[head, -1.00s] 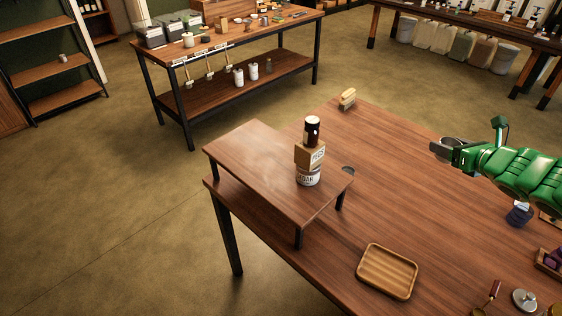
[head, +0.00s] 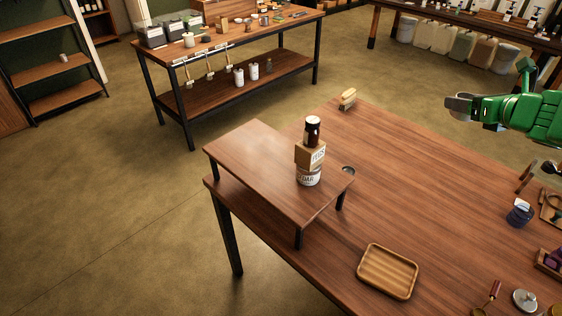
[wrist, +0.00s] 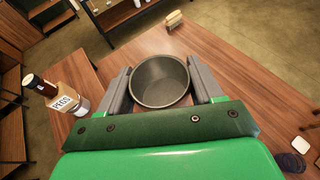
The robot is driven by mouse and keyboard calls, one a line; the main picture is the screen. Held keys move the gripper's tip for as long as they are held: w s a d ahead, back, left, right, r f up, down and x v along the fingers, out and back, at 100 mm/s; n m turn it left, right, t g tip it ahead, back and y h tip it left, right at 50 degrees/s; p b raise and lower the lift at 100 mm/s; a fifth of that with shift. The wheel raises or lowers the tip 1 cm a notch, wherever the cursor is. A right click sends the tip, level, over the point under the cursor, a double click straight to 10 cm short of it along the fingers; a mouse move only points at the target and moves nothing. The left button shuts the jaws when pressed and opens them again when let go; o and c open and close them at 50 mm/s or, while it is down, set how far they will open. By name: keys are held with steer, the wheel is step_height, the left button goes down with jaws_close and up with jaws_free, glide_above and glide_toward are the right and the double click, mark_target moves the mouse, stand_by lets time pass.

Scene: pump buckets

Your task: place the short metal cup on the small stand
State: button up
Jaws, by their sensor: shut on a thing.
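My gripper (wrist: 160,92) is shut on the short metal cup (wrist: 160,82), a grey round cup seen from above between the two jaws in the wrist view. In the head view the gripper (head: 462,106) is at the upper right, raised above the table, and the cup is hard to tell apart from it. The small stand (head: 245,160) is a low wooden riser with dark legs at the left end of the table. A stack of a white jar (head: 308,176), a wooden block (head: 310,155) and a dark bottle (head: 312,130) stands on its right part.
The stand's left part is bare. A brush (head: 348,98) lies at the table's far edge, and a small dark round item (head: 348,170) lies just behind the stand. A wooden tray (head: 387,271) lies in front. A dark blue jar (head: 520,213) stands at the right.

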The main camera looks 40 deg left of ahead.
steer(key=shift+w+a, duration=0.2)
steer(key=shift+a, duration=0.45)
steer(key=shift+a+m+t+h, duration=1.6)
steer(key=shift+a+m, duration=0.3)
steer(key=shift+a, duration=7.45)
steer(key=s+a+m+t+h, duration=0.1)
steer(key=s+a+m+h, duration=0.1)
steer(key=s+a, duration=0.65)
steer(key=s+a+m+t+h, duration=0.1)
steer(key=s+a+m+h, duration=0.1)
steer(key=s+a, duration=0.65)
steer(key=s+a+m+t+h, duration=0.1)
steer(key=s+a+m+h, duration=0.15)
steer(key=s, duration=1.15)
glide_above(247, 143)
steer(key=s+d, duration=0.1)
steer(key=d, duration=0.1)
steer(key=shift+n, duration=0.25)
step_height(247, 143, down, 18)
steer(key=shift+a, duration=0.1)
steer(key=shift+w+a+f, duration=0.25)
steer(key=shift+a+f, duration=0.3)
steer(key=shift+f, duration=0.1)
steer(key=shift+w+a+f, duration=0.25)
steer(key=shift+a+f, duration=0.25)
steer(key=shift+f, duration=1.8)
